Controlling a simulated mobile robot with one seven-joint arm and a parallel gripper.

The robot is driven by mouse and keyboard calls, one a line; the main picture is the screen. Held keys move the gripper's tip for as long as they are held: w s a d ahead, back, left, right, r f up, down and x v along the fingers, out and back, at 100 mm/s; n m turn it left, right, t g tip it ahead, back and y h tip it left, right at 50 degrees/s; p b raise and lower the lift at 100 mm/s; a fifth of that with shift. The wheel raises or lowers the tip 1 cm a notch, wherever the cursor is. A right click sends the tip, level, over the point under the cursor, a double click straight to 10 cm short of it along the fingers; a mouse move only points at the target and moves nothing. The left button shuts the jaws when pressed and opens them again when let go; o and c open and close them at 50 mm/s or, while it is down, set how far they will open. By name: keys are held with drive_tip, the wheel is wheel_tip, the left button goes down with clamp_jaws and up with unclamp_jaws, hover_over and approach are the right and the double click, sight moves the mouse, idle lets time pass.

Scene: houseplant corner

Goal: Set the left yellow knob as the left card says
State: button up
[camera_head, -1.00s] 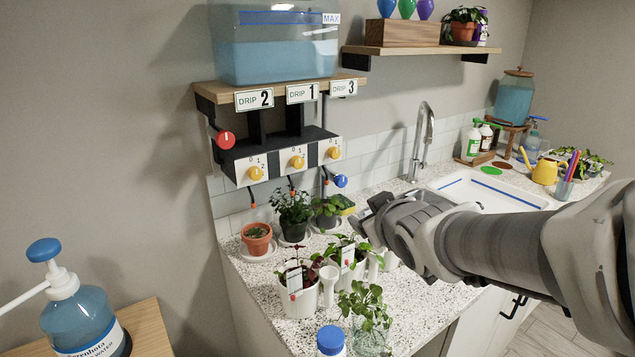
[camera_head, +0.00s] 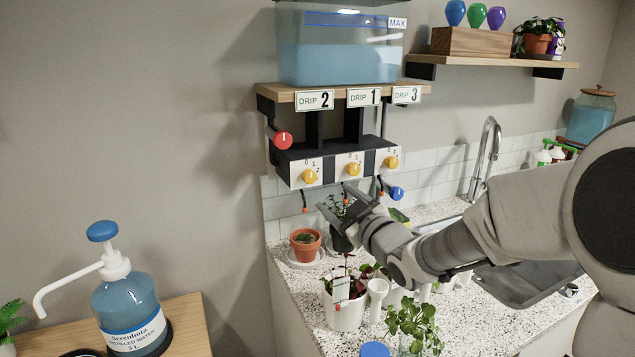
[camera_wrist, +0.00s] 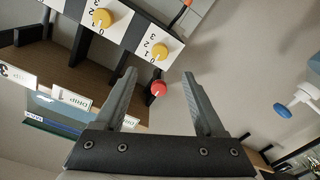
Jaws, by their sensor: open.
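The left yellow knob (camera_head: 310,176) sits on the left white panel of the dark shelf unit, under the DRIP 2 sign (camera_head: 314,100). Small numbers surround it; its setting is too small to read surely. In the wrist view the left yellow knob (camera_wrist: 160,51) shows beyond the fingertips, near the red knob (camera_wrist: 159,88). My gripper (camera_head: 333,197) is open and empty, below and right of the left knob, apart from it. Its spread fingers (camera_wrist: 159,73) show in the wrist view. A white card (camera_head: 341,290) stands in the left white pot, its writing unreadable.
The middle yellow knob (camera_head: 353,169) and right yellow knob (camera_head: 392,162) are close by. A red knob (camera_head: 283,140) sticks out at the unit's left, a blue knob (camera_head: 397,192) below right. Potted plants, including a terracotta pot (camera_head: 306,244), stand beneath. The wall at left is clear.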

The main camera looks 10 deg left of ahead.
sight(312, 179)
drive_tip(key=x, duration=1.1)
drive_tip(key=shift+w+a, duration=0.1)
drive_tip(key=shift+c, duration=0.4)
clamp_jaws()
